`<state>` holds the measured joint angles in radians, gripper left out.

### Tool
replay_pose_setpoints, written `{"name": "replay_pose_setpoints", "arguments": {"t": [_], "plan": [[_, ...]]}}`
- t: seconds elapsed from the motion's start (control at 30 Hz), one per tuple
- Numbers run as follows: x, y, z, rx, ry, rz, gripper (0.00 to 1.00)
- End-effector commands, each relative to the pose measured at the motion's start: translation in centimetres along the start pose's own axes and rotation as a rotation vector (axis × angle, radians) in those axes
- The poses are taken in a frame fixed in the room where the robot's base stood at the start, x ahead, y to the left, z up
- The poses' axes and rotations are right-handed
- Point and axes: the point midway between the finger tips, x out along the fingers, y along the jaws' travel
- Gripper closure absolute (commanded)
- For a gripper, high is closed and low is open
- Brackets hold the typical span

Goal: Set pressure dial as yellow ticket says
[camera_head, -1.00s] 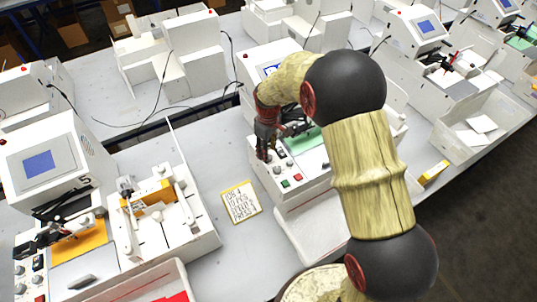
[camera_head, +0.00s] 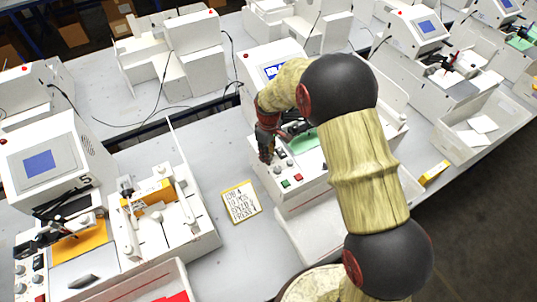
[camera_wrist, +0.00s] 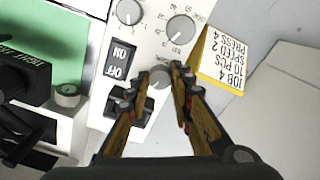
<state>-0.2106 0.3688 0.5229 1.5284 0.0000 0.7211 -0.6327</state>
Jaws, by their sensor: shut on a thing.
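My gripper (camera_wrist: 164,78) is closed around a small round grey dial (camera_wrist: 159,79) on the white control panel of the plotter (camera_wrist: 148,50). The fingertips stand on either side of the dial and hide its label and scale, so its setting cannot be read. In the head view my gripper (camera_head: 266,152) is at the left end of the panel. The yellow ticket (camera_head: 241,202) lies on the table left of the plotter. In the wrist view the ticket (camera_wrist: 228,58) reads JOB 4, 10 PCS, SPEED 2, PRESS 4.
A green sheet (camera_wrist: 50,48) lies beside the panel. Red and green buttons (camera_head: 298,177) are on the panel. Another plotter (camera_head: 40,155) stands at left.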

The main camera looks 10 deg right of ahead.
Motion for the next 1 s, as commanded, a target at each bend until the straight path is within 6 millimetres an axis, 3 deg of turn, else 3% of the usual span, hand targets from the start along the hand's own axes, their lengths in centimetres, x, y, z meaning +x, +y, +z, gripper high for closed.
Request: {"name": "replay_pose_setpoints", "arguments": {"t": [0.3, 0.67, 1.0], "plan": [[-0.02, 0.02, -0.01, 0.000, 0.000, 0.000, 1.00], [-0.01, 0.03, -0.02, 0.053, 0.000, 0.000, 1.00], [-0.03, 0.07, -0.03, 0.291, 0.000, 0.000, 1.00]]}}
